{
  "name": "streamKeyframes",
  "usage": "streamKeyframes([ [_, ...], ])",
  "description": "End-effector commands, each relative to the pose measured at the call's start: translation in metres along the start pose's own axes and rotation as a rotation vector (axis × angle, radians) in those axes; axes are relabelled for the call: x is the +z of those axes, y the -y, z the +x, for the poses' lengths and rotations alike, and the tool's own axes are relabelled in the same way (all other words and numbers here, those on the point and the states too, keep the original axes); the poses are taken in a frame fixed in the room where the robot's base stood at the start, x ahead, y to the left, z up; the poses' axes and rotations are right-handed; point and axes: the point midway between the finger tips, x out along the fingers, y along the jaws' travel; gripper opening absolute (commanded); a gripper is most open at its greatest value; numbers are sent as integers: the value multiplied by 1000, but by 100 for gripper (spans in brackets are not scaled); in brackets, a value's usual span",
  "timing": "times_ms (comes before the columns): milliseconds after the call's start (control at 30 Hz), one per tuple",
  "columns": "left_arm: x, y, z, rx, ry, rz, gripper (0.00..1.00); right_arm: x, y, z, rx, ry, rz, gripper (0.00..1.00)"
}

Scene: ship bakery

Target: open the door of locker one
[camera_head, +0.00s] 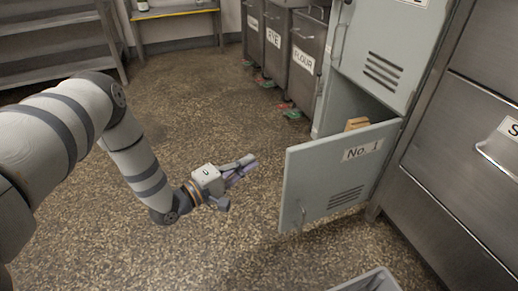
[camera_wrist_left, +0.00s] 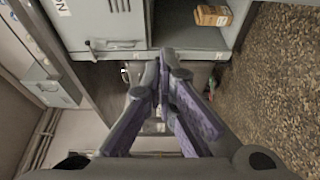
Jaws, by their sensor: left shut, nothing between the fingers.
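The grey-green door (camera_head: 325,180) labelled "No. 1" belongs to the lower locker and stands swung open, jutting out to the left from its hinge side. Its small handle (camera_head: 299,213) is near the free lower left edge. Part of the locker's inside (camera_head: 345,103) shows above the door, with a tan box (camera_head: 356,124) in it. The tan box also shows in the left wrist view (camera_wrist_left: 213,15). My left gripper (camera_head: 250,161) is shut and empty, left of the door's free edge and apart from it. My right gripper is not in view.
A closed upper locker door (camera_head: 385,45) is above. Steel drawers (camera_head: 465,130) stand right. Labelled bins (camera_head: 305,60) stand behind the door. A grey crate (camera_head: 372,281) is on the floor at the bottom. The speckled floor (camera_head: 200,110) around my left gripper is clear.

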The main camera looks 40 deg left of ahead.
Motion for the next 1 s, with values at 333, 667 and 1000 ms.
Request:
streamKeyframes([
  [333, 0, 5, 77, -1, 1, 4, 0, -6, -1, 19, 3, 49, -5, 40],
  [667, 36, 1, 69, 0, 0, 2, 0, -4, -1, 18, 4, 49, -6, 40],
  [1000, 38, 1, 68, 0, -1, 4, 0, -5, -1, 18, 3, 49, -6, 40],
])
